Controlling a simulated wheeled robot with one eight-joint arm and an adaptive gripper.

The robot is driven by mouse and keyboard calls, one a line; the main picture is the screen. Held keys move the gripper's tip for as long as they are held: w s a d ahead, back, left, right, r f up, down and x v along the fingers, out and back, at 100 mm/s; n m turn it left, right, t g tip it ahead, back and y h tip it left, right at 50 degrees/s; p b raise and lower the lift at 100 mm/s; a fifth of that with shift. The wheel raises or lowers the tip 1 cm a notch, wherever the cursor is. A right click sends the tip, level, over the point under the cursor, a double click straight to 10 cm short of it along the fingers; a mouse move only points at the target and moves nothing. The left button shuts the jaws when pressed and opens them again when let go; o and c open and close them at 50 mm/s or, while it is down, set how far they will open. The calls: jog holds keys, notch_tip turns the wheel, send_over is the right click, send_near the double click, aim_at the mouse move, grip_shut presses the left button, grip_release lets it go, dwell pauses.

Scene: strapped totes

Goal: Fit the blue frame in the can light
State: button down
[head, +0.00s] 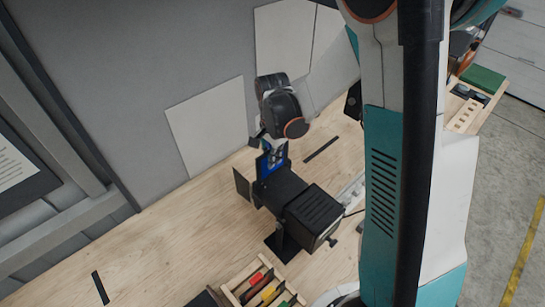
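The black can light (310,212) stands on the bench on a dark base, its front pointing to the upper left. A thin dark flap (242,185) juts out at its front. The blue frame (264,167) is upright at the front end of the can light. From this one view I cannot tell whether it sits in the holder or just above it. My gripper (272,150) reaches down from above to the top of the blue frame. Its fingertips are small and partly hidden by the wrist, so their opening does not show clearly.
A wooden rack (232,297) with red, yellow and green pieces stands at the front. Black strips (100,288) lie on the wooden bench (165,245). Pale panels (208,122) are on the grey wall behind. A green block (483,78) is at the far right.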

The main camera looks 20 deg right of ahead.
jog(key=shift+f+b, duration=0.65)
jog(key=shift+f, duration=0.1)
